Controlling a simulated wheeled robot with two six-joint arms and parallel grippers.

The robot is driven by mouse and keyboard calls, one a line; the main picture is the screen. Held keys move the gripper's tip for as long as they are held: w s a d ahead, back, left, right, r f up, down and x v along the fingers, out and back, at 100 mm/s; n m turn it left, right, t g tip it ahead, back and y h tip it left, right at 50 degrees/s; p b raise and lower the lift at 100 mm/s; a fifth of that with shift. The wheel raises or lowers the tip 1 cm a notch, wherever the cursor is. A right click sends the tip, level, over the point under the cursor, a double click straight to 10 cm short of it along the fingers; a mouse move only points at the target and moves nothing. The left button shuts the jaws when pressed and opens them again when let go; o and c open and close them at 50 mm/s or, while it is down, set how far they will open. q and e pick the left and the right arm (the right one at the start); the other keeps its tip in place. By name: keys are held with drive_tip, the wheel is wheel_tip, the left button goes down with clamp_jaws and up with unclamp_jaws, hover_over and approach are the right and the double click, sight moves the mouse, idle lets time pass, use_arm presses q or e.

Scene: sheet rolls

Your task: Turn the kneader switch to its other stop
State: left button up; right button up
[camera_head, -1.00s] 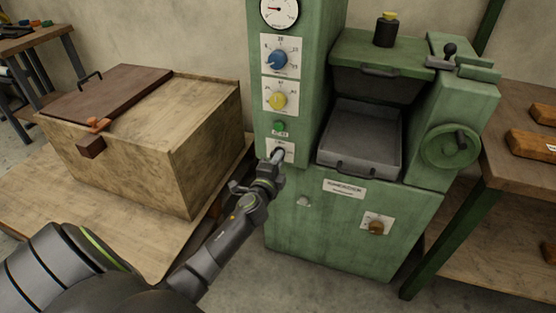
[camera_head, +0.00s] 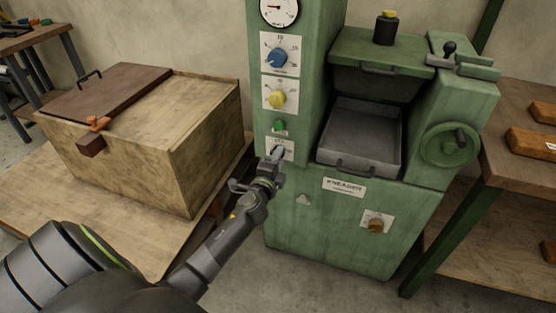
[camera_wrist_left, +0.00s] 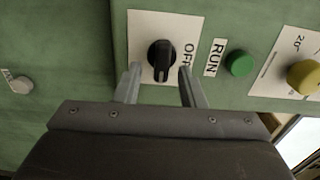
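A black rotary switch (camera_wrist_left: 161,59) sits on a white plate marked OFF (camera_wrist_left: 186,54), on the front of the green machine. The plate also shows in the head view (camera_head: 289,151), partly hidden by my gripper. My left gripper (camera_wrist_left: 160,82) is open in front of the switch, one finger on each side of the knob's lower end in the wrist view. I cannot tell whether a finger touches it. In the head view the left gripper (camera_head: 276,156) reaches the plate from below. My right gripper is not in view.
A green RUN button (camera_wrist_left: 239,62) is beside the switch plate. A yellow knob (camera_head: 277,98) and a blue knob (camera_head: 278,57) are higher on the column. A metal tray (camera_head: 358,137) is to the right, a wooden chest (camera_head: 190,150) to the left.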

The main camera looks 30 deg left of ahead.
use_arm(q)
drive_tip(key=shift+s, duration=0.1)
drive_tip(key=v, duration=1.7)
drive_tip(key=shift+d, duration=0.15)
